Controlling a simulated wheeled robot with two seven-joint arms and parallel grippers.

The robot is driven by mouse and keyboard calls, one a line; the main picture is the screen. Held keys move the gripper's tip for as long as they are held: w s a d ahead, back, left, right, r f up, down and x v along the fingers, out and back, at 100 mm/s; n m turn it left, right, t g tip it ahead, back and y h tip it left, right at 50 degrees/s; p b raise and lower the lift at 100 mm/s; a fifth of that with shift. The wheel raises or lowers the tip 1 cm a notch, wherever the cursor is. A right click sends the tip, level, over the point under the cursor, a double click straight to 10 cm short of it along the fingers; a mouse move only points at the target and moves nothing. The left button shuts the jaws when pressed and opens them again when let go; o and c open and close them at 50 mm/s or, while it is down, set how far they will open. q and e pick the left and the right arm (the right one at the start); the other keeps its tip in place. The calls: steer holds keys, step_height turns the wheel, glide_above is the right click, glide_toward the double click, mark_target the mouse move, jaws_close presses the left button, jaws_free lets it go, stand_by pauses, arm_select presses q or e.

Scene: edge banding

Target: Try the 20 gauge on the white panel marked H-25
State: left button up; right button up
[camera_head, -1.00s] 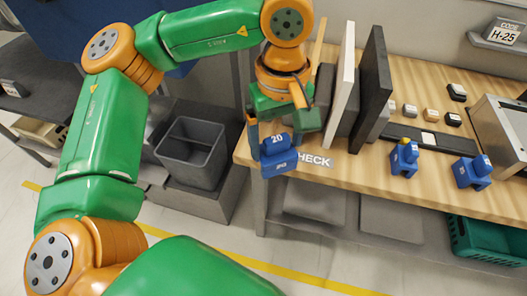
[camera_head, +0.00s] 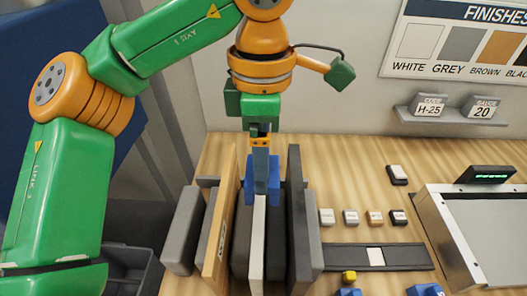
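The white panel (camera_head: 258,240) stands on edge in a rack among other panels, seen from above; no marking on it is readable. My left gripper (camera_head: 261,143) is above the far end of this panel, shut on the blue 20 gauge (camera_head: 273,180). The gauge is upright at the panel's far top edge. I cannot tell whether its slot is around the panel or just above it. Its number is hidden now. A code card reading H-25 (camera_head: 430,108) and a gauge card reading 20 (camera_head: 483,110) stand on the wall ledge. My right gripper is out of view.
A wooden panel (camera_head: 220,225) and a dark panel (camera_head: 300,225) flank the white one. Two other blue gauges (camera_head: 348,291) (camera_head: 425,290) show at the bottom edge. Small finish samples (camera_head: 350,216), a dark strip (camera_head: 340,257) and a metal machine (camera_head: 450,240) lie to the right.

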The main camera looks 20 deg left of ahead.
arm_select(q)
steer(key=s+f+b, duration=0.1)
steer(key=b, duration=0.1)
steer(key=f+b, duration=0.1)
steer(key=f, duration=0.1)
steer(key=s+f+b, duration=0.1)
steer(key=f+b, duration=0.1)
steer(key=shift+s+f+b, duration=0.2)
steer(key=shift+s+b, duration=0.1)
steer(key=shift+b, duration=0.05)
steer(key=shift+w+f, duration=0.2)
steer(key=shift+f, duration=0.2)
steer(key=shift+s+r, duration=0.25)
steer(key=shift+s, duration=0.2)
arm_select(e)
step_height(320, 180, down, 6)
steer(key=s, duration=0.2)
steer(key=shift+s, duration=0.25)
arm_select(q)
steer(key=shift+w+f, duration=0.15)
steer(key=shift+w, duration=0.15)
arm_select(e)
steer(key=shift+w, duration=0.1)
arm_select(q)
steer(key=shift+s+f, duration=0.1)
steer(key=shift+s, duration=0.05)
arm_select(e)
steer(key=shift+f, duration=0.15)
